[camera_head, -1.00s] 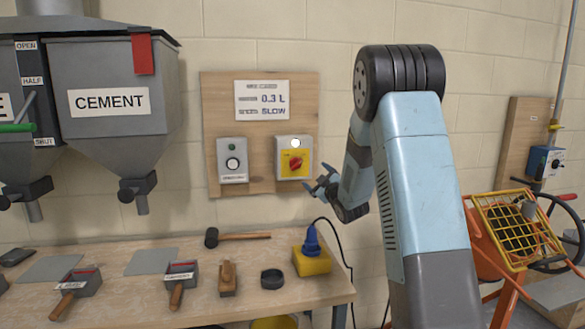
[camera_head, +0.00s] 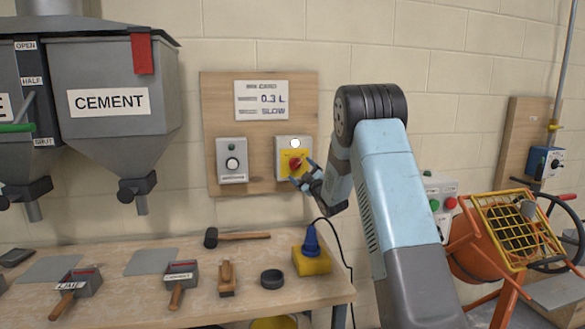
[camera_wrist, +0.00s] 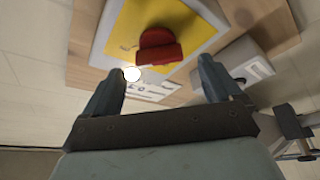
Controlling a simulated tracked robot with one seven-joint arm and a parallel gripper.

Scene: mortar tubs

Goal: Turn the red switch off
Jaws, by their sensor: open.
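The red switch (camera_head: 291,163) is a rotary knob on a yellow plate (camera_head: 302,158) of a grey box, mounted on a wooden wall board (camera_head: 259,100). A white lamp (camera_head: 295,143) sits above the knob. My gripper (camera_head: 301,177) is just in front of the box, at the knob's lower right in the head view. In the wrist view the red knob (camera_wrist: 158,46) lies ahead, between and beyond the fingertips of my gripper (camera_wrist: 163,75). The fingers are apart and nothing is between them. They do not appear to touch the knob.
A second grey box (camera_head: 232,160) with a dial is left of the switch box. Below, the workbench (camera_head: 110,296) holds a mallet (camera_head: 243,236), scoops, and a yellow block with a blue plug (camera_head: 311,254). An orange mixer (camera_head: 500,245) stands right.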

